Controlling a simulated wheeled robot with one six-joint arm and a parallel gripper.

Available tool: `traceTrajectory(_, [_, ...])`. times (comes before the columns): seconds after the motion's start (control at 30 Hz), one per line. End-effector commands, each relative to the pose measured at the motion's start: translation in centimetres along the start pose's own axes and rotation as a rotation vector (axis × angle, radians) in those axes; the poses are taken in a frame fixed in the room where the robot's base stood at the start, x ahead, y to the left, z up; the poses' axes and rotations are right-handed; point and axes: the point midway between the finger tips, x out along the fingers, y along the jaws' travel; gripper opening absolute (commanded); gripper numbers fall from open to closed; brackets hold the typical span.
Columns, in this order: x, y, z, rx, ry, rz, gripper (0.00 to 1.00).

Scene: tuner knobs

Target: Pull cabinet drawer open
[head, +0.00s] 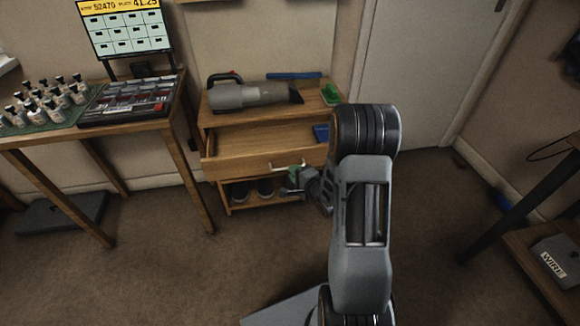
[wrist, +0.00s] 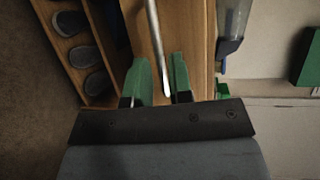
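The small wooden cabinet (head: 222,118) stands against the wall in the head view. My gripper (head: 294,177) is at the right part of this handle. The exact finger contact is hard to see.
A grey scope-like object (head: 250,95) and a green item (head: 330,94) lie on the cabinet top. Dark rounded items (head: 265,187) sit on its lower shelf. A table (head: 150,125) with bottles stands left; a door (head: 405,60) is behind. Carpet is clear in front.

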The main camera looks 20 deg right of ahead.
Motion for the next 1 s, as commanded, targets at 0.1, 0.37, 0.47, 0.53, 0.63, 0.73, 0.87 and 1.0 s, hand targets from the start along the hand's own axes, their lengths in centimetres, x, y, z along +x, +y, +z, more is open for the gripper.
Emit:
traceTrajectory(0.1, [-2.8,-0.3,-0.1,0.003,0.005,0.001,0.2])
traceTrajectory(0.37, [-7.2,-0.3,-0.1,0.003,0.005,0.0,0.2])
traceTrajectory(0.47, [-8.3,-0.2,-0.1,0.0,0.005,0.001,0.2])
traceTrajectory(0.53, [-8.8,-0.2,0.0,-0.001,0.004,0.001,0.2])
traceTrajectory(0.63, [-9.2,-0.1,0.1,-0.002,0.003,0.002,0.2])
traceTrajectory(0.73, [-9.4,-0.1,0.1,-0.003,0.003,0.002,0.2])
traceTrajectory(0.87, [-9.4,-0.1,0.1,-0.003,0.003,0.002,0.2])
traceTrajectory(1.0, [-9.4,-0.1,0.1,-0.004,0.002,0.002,0.2])
